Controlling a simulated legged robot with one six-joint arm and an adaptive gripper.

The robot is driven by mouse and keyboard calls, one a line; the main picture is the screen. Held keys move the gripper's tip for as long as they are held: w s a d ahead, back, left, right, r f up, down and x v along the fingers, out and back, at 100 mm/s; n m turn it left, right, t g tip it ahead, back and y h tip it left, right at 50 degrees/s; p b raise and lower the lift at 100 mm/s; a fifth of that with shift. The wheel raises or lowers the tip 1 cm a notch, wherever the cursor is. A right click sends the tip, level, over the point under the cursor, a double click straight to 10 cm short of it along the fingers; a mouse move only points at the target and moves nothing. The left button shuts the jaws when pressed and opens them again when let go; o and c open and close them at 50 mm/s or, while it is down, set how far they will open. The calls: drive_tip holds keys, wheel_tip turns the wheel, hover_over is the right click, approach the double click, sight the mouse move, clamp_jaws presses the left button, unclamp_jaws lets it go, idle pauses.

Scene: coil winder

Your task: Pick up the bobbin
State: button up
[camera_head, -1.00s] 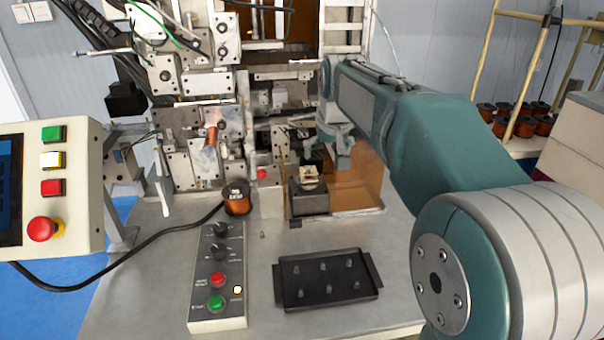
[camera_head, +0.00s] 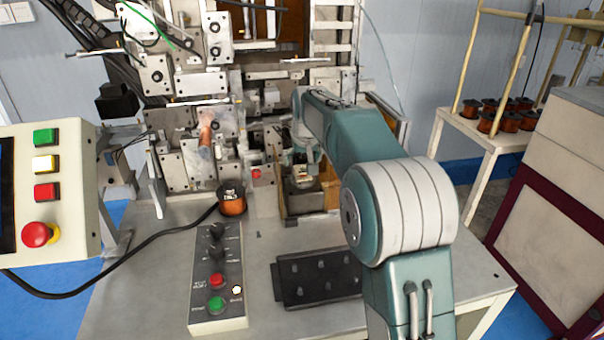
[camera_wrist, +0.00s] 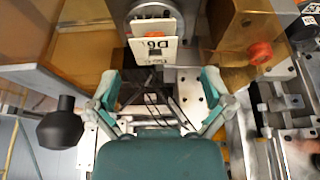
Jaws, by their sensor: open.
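The bobbin appears to be the cream, square-flanged piece (camera_head: 303,176) on a dark block below my arm's end in the head view. In the wrist view the cream piece (camera_wrist: 153,46) carries "D6" lettering and lies beyond the fingertips, near the top centre. My gripper (camera_wrist: 160,86) is open, with its teal fingers spread wide and nothing between them. The bobbin sits ahead of the gap, apart from both fingers. In the head view my arm hides much of the gripper.
The winding machine (camera_head: 205,82) stands close behind and left. An amber panel (camera_wrist: 70,52) and a red knob (camera_wrist: 260,53) flank the fingers. A copper spool (camera_head: 232,203), a control box (camera_head: 216,275) and a black pegged tray (camera_head: 300,292) are on the table.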

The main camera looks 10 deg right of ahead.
sight(302, 170)
drive_tip(key=x, duration=0.4)
drive_tip(key=shift+d+f, duration=0.25)
drive_tip(key=shift+s, duration=0.1)
drive_tip(key=c, duration=1)
drive_tip(key=shift+o, duration=0.2)
drive_tip(key=shift+r, duration=0.6)
wheel_tip(302, 170, up, 3)
drive_tip(key=shift+s+f, duration=0.15)
drive_tip(key=shift+f, duration=0.05)
drive_tip(key=s+d+r, duration=0.1)
drive_tip(key=s+r, duration=0.8)
drive_tip(key=s, duration=0.4)
drive_tip(key=shift+s+d, duration=0.2)
drive_tip(key=shift+s, duration=0.1)
drive_tip(key=shift+r, duration=0.15)
